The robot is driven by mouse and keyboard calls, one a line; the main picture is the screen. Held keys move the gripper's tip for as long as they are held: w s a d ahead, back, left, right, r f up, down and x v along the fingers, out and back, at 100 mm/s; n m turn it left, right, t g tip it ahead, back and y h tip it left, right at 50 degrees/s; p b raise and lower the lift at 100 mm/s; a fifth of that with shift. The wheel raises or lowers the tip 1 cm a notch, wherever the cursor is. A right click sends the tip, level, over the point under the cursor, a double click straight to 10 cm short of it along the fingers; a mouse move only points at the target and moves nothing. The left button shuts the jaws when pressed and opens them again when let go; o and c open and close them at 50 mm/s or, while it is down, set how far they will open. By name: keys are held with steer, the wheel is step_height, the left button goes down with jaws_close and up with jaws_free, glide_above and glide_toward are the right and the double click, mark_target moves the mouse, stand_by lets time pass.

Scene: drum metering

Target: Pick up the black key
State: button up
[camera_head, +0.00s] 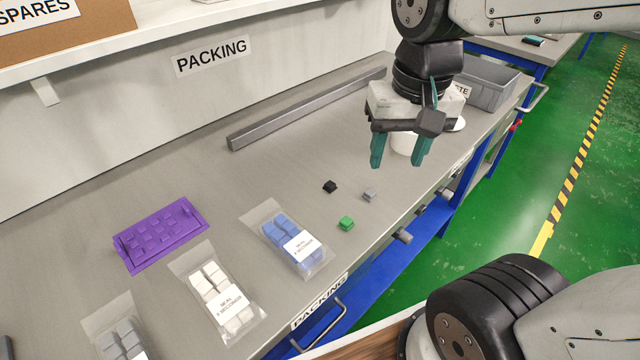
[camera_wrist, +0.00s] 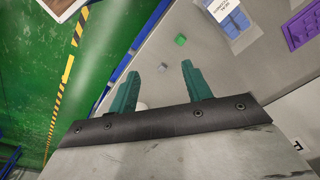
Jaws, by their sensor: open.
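The black key (camera_head: 330,187) lies on the grey bench in the head view, left of a small grey key (camera_head: 369,195) and behind a green key (camera_head: 346,223). My gripper (camera_head: 398,164) is open and empty above the bench, to the right of and higher than the black key, fingers pointing down. In the wrist view, the green key (camera_wrist: 180,40) and the grey key (camera_wrist: 162,67) show beyond my open fingers (camera_wrist: 160,70). I cannot make out the black key there; the right finger may hide it.
Bags of blue keys (camera_head: 290,240), white keys (camera_head: 222,297) and grey keys (camera_head: 122,335) lie at the front left near a purple tray (camera_head: 160,234). A long grey bar (camera_head: 300,112) lies at the back. A white round container (camera_head: 403,143) and grey bin (camera_head: 487,85) stand right.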

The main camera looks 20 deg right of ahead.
steer(key=w+a+f+m, duration=0.2)
steer(key=w+f+m, duration=0.3)
steer(key=w, duration=0.6)
steer(key=m+g, duration=0.1)
steer(key=m, duration=0.4)
glide_toward(330, 183)
steer(key=shift+s+a+f, duration=0.1)
steer(key=shift+a+f, duration=0.1)
steer(key=shift+a, duration=0.15)
steer(key=shift+f, duration=0.35)
steer(key=f, duration=0.7)
steer(key=shift+d+f, duration=0.15)
steer(key=shift+d, duration=0.2)
steer(key=c, duration=1.1)
